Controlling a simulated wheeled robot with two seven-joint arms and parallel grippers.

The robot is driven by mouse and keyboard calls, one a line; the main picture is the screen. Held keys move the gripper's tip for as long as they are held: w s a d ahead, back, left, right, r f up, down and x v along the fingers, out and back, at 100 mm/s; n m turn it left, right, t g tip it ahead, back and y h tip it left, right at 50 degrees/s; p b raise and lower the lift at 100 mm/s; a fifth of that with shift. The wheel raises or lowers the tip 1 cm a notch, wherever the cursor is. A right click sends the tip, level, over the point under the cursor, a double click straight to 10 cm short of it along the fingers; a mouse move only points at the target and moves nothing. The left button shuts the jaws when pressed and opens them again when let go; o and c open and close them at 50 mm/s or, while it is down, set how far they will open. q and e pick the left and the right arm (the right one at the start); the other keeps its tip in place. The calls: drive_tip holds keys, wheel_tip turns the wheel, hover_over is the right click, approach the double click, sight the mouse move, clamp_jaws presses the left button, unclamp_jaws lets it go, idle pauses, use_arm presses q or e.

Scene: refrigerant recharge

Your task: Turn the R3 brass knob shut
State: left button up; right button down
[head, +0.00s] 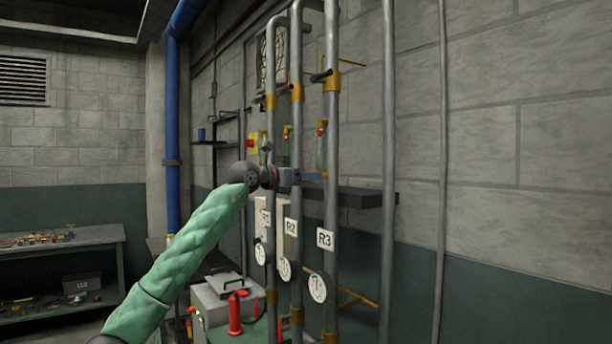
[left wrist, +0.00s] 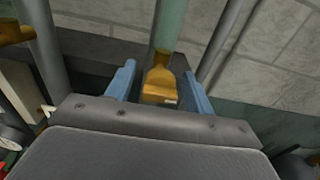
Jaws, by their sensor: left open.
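The R3 label (head: 325,239) hangs on the rightmost of three grey pipes, above a round white gauge (head: 317,288). My left gripper (head: 312,177) reaches in from the left at the height of the dark shelf, behind or beside the R3 pipe. In the left wrist view, my left gripper (left wrist: 158,88) is open. Its two blue fingers stand on either side of a brass piece (left wrist: 160,80), which looks like the knob, at the end of a green tube (left wrist: 171,25). Gaps show on both sides; no clear contact is visible. The knob is mostly hidden in the head view.
The R1 (head: 265,217) and R2 (head: 291,226) pipes stand close on the left. A dark shelf (head: 365,197) runs along the wall behind. Another brass fitting (left wrist: 14,33) shows at left in the wrist view. A grey machine (head: 215,300) stands below.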

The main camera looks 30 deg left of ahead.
use_arm(q)
drive_tip(key=shift+c, duration=0.2)
drive_tip(key=c, duration=0.9)
